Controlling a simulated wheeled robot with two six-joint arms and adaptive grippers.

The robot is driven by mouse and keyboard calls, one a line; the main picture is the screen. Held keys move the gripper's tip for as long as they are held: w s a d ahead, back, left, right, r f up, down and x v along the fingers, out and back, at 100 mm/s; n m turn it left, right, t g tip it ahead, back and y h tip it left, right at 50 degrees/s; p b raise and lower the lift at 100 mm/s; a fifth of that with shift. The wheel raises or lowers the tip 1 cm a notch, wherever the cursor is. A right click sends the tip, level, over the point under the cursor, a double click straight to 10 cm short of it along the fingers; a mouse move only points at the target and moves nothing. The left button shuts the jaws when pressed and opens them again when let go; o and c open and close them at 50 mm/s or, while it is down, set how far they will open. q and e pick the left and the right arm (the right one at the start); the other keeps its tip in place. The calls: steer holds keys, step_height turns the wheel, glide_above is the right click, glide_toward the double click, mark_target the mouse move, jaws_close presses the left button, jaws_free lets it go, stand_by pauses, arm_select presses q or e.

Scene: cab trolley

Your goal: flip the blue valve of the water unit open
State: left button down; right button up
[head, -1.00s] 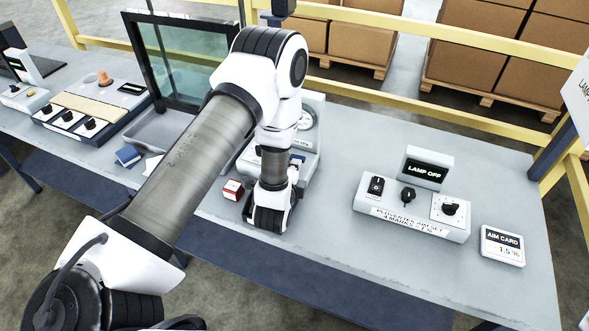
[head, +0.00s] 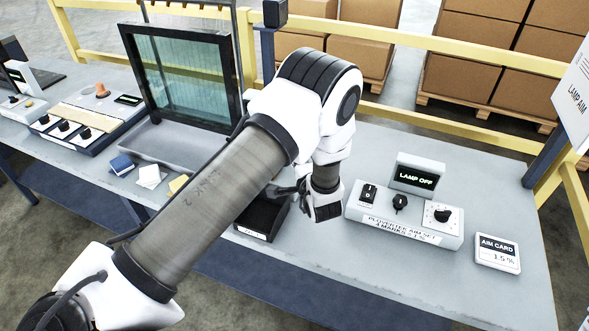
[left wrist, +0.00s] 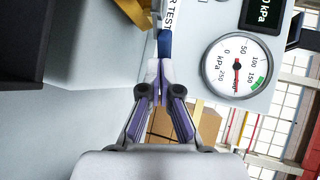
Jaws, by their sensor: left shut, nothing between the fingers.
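The water unit's pale panel (left wrist: 215,15) is at the top of the left wrist view. It carries a round kPa pressure gauge (left wrist: 237,66) with a red needle. The blue valve handle (left wrist: 164,44) shows just beyond the fingertips, beside the "TEST" label. My left gripper (left wrist: 159,78) is shut and empty, its tips close to the blue handle; I cannot tell whether they touch. In the head view my left gripper (head: 290,192) is partly visible by the wrist, and my arm hides the water unit. My right gripper is not in view.
A black open box (head: 262,218) stands near the table's front edge, below the arm. The lamp unit (head: 405,215), reading LAMP OFF, and an aim card (head: 497,253) are on the right. A framed glass panel (head: 185,75) stands behind left.

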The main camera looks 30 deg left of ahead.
arm_select(q)
steer(key=shift+w+a+n+g+y, duration=0.3)
steer(key=shift+w+n+g+y, duration=0.25)
steer(key=shift+n+g, duration=0.35)
steer(key=shift+w+a, duration=0.8)
steer(key=shift+a, duration=0.3)
steer(key=shift+w+a+f, duration=0.1)
steer(key=shift+w, duration=0.05)
